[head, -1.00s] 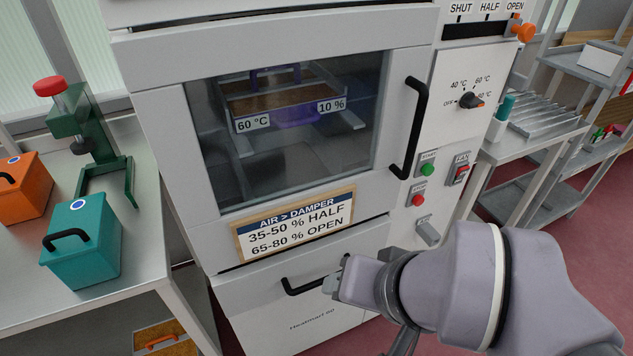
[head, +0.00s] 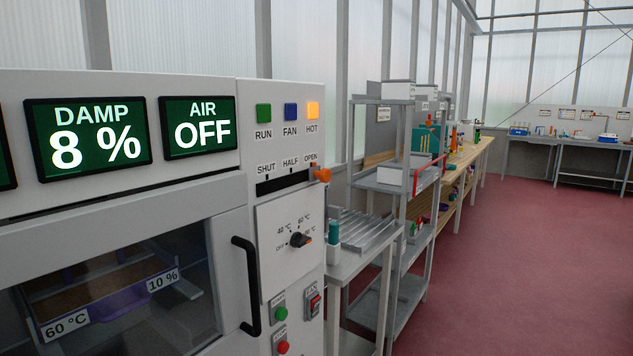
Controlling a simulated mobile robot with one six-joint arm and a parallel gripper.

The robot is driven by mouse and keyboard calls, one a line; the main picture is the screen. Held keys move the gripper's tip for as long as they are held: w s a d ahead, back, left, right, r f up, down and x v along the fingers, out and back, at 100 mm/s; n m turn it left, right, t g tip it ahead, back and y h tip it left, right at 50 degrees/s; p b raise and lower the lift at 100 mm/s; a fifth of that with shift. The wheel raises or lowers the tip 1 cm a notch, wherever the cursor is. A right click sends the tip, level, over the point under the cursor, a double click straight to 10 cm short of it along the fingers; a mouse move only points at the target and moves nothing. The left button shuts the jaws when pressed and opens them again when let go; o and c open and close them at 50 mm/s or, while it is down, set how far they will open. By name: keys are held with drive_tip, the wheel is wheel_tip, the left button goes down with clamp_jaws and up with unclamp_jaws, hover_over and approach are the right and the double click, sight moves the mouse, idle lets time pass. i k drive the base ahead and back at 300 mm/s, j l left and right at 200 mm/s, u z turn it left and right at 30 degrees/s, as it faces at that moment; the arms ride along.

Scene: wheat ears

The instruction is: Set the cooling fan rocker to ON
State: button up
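The cooling fan rocker (head: 314,303) is a small red switch in a grey housing under a FAN label, low on the right side of the dryer's control panel. Its tilt is too small to read surely. The AIR display (head: 197,124) reads OFF. The blue FAN lamp (head: 291,112) looks dim, while the amber HOT lamp (head: 313,109) glows. My gripper is not in this view.
The green start button (head: 280,313) and red stop button (head: 283,347) sit left of the rocker. The door handle (head: 246,286) juts out nearby. The orange damper knob (head: 322,175) is at OPEN. A side table (head: 350,268) stands right; red floor (head: 520,270) is clear.

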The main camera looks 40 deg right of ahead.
sight(315, 303)
drive_tip(key=i+l+z, duration=0.2)
drive_tip(key=i+z, duration=0.2)
drive_tip(key=i+l+z, duration=0.1)
drive_tip(key=i+z, duration=0.25)
drive_tip(key=i, duration=0.15)
